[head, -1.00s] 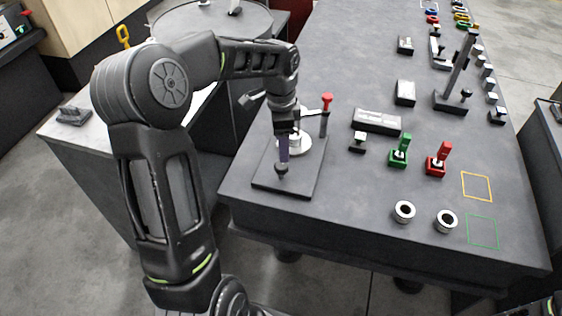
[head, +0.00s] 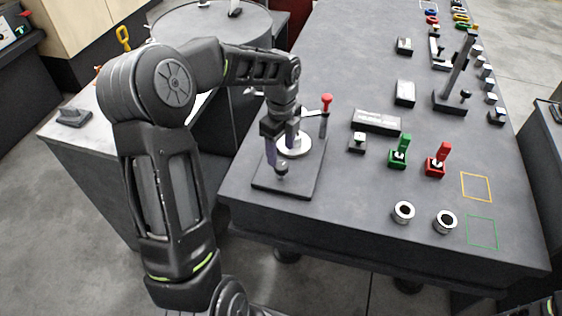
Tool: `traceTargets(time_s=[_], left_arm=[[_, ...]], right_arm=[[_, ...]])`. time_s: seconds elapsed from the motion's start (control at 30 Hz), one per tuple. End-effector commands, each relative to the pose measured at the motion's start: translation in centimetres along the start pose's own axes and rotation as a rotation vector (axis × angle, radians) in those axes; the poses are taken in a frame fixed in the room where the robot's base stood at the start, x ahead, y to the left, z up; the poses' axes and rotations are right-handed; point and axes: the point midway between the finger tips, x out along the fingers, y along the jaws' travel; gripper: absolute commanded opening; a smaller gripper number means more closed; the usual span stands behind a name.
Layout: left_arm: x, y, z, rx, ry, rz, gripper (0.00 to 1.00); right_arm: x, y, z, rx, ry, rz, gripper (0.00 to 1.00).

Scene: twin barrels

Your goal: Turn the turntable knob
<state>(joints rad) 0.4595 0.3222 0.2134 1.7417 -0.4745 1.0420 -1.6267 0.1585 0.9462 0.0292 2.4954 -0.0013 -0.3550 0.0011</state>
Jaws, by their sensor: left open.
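A turntable fixture on a dark square plate (head: 312,180) sits at the near left corner of the long grey table. A pale round disc (head: 299,151) stands on the plate. A small dark knob (head: 281,171) is at the front of the disc. A lever with a red ball (head: 326,101) rises behind it. My left gripper (head: 279,150) is open and points down over the disc's left side, just above and behind the knob. I cannot tell whether a finger touches the knob. The gripper hides part of the disc. My right gripper is out of view.
Right of the fixture are a small black block (head: 357,143), a green lever (head: 400,152) and a red lever (head: 437,160). A tall dark post (head: 458,72) stands farther back. Bare tabletop lies between these.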

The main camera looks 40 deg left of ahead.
Motion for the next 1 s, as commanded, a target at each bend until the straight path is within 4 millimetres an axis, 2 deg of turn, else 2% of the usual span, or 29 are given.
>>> traceTargets(time_s=[0.2,0.33,0.7,1.0], left_arm=[[3.5,0.1,0.0,-0.001,0.002,0.004,0.59],[5.0,0.1,0.0,-0.001,0.001,0.003,0.59],[5.6,0.0,0.0,-0.001,0.0,0.0,0.59],[5.6,0.0,0.0,-0.001,0.0,0.0,0.34]], right_arm=[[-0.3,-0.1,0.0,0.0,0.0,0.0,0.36],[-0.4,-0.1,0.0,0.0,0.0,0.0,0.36],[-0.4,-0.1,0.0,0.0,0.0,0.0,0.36],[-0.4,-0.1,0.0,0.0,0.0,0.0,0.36]])
